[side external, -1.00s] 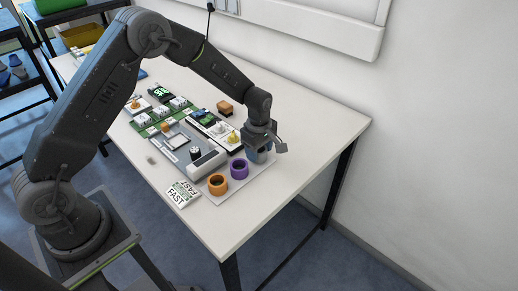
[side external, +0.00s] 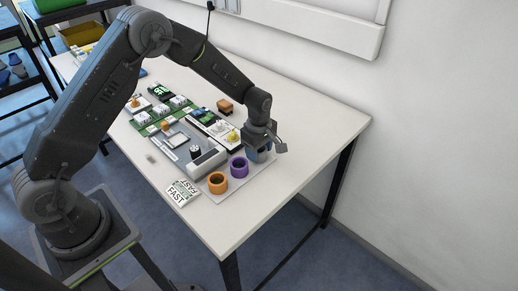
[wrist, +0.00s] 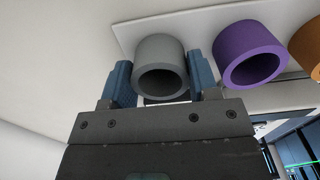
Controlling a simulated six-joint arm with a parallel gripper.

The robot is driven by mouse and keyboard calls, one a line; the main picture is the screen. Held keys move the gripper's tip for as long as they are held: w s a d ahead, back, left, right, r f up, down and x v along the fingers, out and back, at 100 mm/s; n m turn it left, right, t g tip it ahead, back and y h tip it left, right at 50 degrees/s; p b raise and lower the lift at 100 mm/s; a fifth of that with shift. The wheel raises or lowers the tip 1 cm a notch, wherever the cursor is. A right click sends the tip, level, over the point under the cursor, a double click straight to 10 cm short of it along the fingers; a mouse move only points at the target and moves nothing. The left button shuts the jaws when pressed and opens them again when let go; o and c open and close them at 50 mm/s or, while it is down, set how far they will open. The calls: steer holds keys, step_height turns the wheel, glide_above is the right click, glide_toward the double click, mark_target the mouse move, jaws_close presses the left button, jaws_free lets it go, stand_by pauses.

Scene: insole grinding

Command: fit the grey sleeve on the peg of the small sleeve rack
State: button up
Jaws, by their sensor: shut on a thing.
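The grey sleeve (wrist: 158,48) is a short hollow ring between my gripper's two blue fingers in the wrist view. My gripper (wrist: 160,77) is shut on it, with one finger on each side. In the side view my gripper (side external: 261,152) is low over the right end of the pale plate (side external: 264,173), beside the purple sleeve (side external: 238,168). The grey sleeve is hidden there behind the fingers. I cannot tell whether it touches the plate. I cannot make out the small sleeve rack's peg.
An orange sleeve (side external: 217,183) stands on the plate beside the purple one. A grey box-like fixture (side external: 208,158), green boards and small parts lie to the left. A white FAST card (side external: 180,192) lies near the front edge. The table's right side is clear.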

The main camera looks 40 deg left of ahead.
steer(key=o, duration=1.3)
step_height(320, 180, up, 9)
stand_by(1.0)
